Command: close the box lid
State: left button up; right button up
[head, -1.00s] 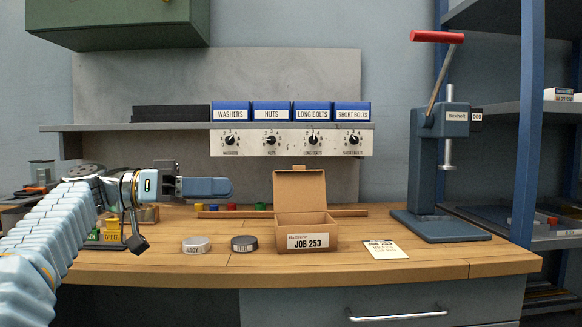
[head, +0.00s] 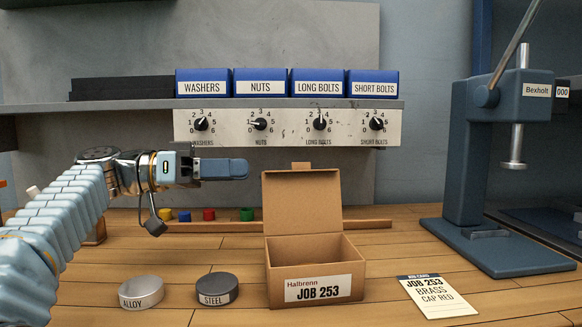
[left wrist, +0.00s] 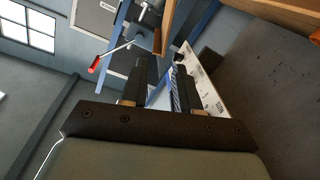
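The cardboard box (head: 316,290) labelled JOB 253 stands on the wooden bench, open and seemingly empty. Its lid (head: 301,205) stands up at the back edge, leaning slightly back, with a small tab on top. My left gripper (head: 236,169) is left of the lid's upper part, pointing right, and nothing shows in it. Its tips appear just short of the lid's left edge in the picture; the depth between them is unclear. In the left wrist view the two dark fingers (left wrist: 162,82) stand apart with a gap between them. My right gripper is in no view.
An ALLOY tin (head: 141,293) and a STEEL tin (head: 217,289) lie left of the box. A job card (head: 437,296) and a blue press (head: 497,220) are to the right. A wooden strip (head: 375,225) runs behind the box, below the shelf with blue bins (head: 260,82).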

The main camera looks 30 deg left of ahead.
aim_at(303, 198)
pick_arm(q)
jog(key=p+x, duration=0.1)
jog(key=x, duration=0.9)
grip_shut()
